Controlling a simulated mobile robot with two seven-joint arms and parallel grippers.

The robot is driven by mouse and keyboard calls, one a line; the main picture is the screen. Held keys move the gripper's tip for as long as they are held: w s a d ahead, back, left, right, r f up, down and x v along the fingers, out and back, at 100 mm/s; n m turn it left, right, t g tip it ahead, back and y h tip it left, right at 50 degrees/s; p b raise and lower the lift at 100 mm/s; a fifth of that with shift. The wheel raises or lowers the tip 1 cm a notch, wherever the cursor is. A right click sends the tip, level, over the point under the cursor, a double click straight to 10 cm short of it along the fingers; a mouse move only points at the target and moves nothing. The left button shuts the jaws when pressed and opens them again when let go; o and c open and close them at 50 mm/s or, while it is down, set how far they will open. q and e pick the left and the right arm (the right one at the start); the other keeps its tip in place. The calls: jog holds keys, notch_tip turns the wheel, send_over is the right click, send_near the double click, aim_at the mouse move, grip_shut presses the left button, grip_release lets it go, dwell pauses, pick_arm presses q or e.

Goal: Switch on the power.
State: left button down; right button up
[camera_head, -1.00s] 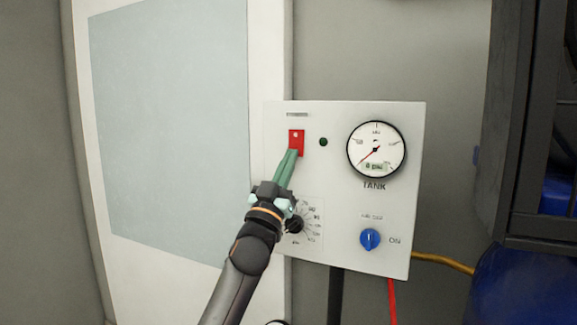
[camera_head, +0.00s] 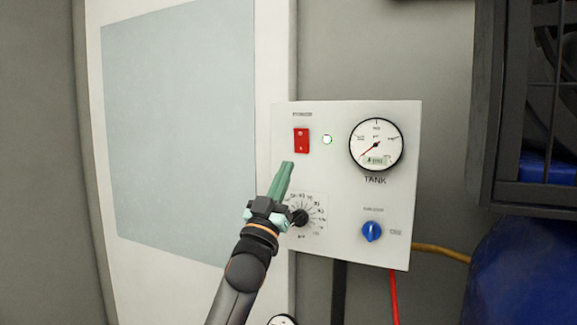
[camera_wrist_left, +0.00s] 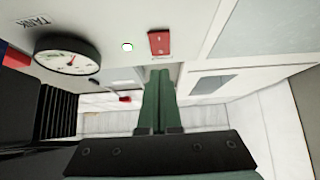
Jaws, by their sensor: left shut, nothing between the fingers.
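The red power switch (camera_head: 301,140) is a rocker at the upper left of the white control panel (camera_head: 340,112). It also shows in the left wrist view (camera_wrist_left: 159,43). Beside it, the small indicator lamp (camera_head: 327,140) is lit whitish green; it glows in the wrist view too (camera_wrist_left: 128,47). My left gripper (camera_head: 287,164) has green fingers, shut and empty. Its tips are below and a little left of the switch, apart from it. My right gripper is in neither view.
The panel also carries a round tank gauge (camera_head: 376,145), a black dial knob (camera_head: 299,217) and a blue knob (camera_head: 372,231). A dark metal rack (camera_head: 484,130) and a blue tank (camera_head: 520,270) stand at the right. A yellow hose (camera_head: 440,252) leaves the panel's right side.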

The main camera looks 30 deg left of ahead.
pick_arm(q)
jog(key=s+f+b, duration=0.1)
jog(key=s+f, duration=0.2)
jog(key=f, duration=0.3)
jog(key=shift+s+f+b, duration=0.15)
jog(key=shift+s+b, duration=0.15)
jog(key=shift+b, duration=0.05)
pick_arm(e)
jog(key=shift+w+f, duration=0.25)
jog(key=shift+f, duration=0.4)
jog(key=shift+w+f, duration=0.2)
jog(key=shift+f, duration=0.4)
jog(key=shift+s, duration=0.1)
